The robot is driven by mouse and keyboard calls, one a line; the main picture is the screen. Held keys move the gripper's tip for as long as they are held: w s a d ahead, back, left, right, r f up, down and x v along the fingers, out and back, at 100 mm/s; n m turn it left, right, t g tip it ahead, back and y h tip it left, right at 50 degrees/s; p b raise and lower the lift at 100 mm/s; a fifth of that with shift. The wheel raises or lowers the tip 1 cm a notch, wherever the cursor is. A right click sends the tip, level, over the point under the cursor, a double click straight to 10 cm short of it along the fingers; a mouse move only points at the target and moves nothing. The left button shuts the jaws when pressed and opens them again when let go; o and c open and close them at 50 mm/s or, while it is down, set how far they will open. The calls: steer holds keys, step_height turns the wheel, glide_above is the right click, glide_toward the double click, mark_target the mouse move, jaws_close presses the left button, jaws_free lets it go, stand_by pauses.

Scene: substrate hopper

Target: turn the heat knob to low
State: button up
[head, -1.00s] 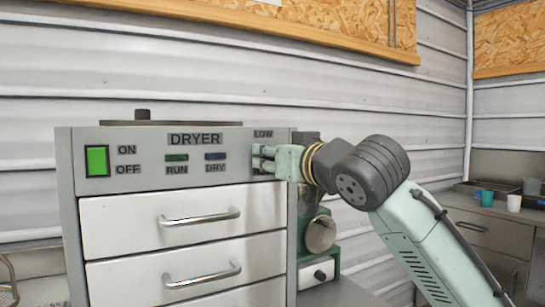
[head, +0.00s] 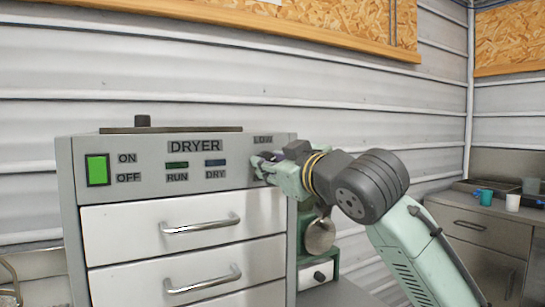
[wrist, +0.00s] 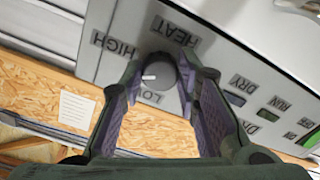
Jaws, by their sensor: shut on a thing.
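The heat knob (wrist: 160,68) is a grey round knob on the dryer's front panel, between the printed words HEAT, HIGH and LOW in the wrist view. A short white mark on it points to the picture's left, between HIGH and LOW. My gripper (wrist: 159,76) has one finger on each side of the knob and is shut on it. In the head view my gripper (head: 260,166) is at the panel's right end, just below the word LOW (head: 263,140), and hides the knob.
The dryer (head: 140,160) has a lit green ON/OFF switch (head: 97,169), RUN and DRY indicators, and white drawers (head: 160,225) with metal handles below. A side counter with a teal cup (head: 485,196) and a white cup (head: 513,202) stands at the far right.

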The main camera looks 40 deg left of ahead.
steer(key=n+p, duration=0.3)
steer(key=n, duration=0.9)
steer(key=shift+r+n, duration=0.1)
steer(key=shift+n, duration=0.3)
stand_by(0.3)
steer(key=o, duration=1.2)
steer(key=shift+c, duration=0.2)
steer(key=v, duration=1.2)
